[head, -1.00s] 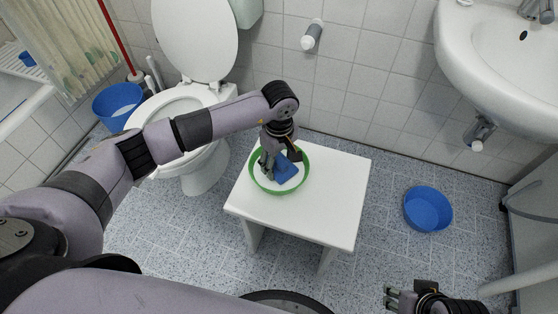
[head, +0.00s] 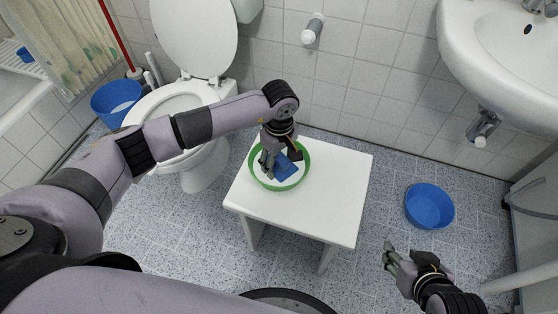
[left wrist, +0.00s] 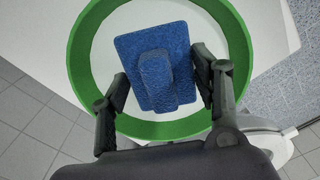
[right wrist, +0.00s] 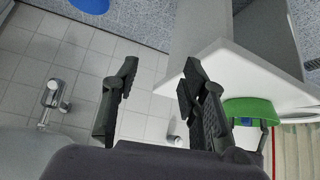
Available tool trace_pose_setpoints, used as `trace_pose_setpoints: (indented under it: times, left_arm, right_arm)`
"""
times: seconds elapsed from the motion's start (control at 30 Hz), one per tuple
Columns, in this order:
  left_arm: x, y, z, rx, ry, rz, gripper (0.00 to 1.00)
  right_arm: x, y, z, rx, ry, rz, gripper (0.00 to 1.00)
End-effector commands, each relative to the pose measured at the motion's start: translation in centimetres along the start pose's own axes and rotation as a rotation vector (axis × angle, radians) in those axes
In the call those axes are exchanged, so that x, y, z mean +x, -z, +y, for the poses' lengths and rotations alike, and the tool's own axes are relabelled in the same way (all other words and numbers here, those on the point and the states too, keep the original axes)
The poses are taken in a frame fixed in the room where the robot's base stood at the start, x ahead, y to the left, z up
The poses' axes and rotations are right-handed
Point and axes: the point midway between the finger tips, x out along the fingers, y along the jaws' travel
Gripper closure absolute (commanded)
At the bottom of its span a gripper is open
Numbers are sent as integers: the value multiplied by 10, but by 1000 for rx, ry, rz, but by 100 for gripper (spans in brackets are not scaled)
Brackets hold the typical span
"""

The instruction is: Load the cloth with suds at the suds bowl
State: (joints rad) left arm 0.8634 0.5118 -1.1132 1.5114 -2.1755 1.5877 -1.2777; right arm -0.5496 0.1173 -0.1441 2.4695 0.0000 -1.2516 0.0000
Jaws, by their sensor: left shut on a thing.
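The suds bowl (head: 306,169) is a wide green-rimmed bowl with a white inside, standing on a white stool. The blue cloth (head: 287,169) is inside it, and in the left wrist view the cloth (left wrist: 159,80) is a flat square with a raised block in its middle. My left gripper (head: 279,160) points down into the bowl and is shut on the cloth, one finger at each side. Whether the cloth touches the bowl floor is unclear, and no suds can be made out. My right gripper (head: 392,257) is open and empty, low and right of the stool.
The white stool top (head: 335,205) is otherwise clear. A toilet (head: 205,165) stands behind left, with a blue bucket (head: 112,106) beside it. A blue basin (head: 429,206) sits on the floor at right, below the sink (head: 480,70). A tiled wall (head: 370,100) is behind the stool.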

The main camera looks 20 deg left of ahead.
Motion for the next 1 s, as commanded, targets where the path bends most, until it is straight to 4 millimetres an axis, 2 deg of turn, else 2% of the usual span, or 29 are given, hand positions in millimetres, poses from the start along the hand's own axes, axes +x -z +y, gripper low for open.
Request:
trace_pose_setpoints:
  times: [0.53, 1.0]
  left_arm:
    - [12, 0, 0, -1, -1, 0, 100]
    - [12, 0, 0, 0, -1, 0, 100]
  right_arm:
    - [5, 52, -6, -5, 13, 248, 60]
    - [4, 58, -7, -5, 14, 273, 60]
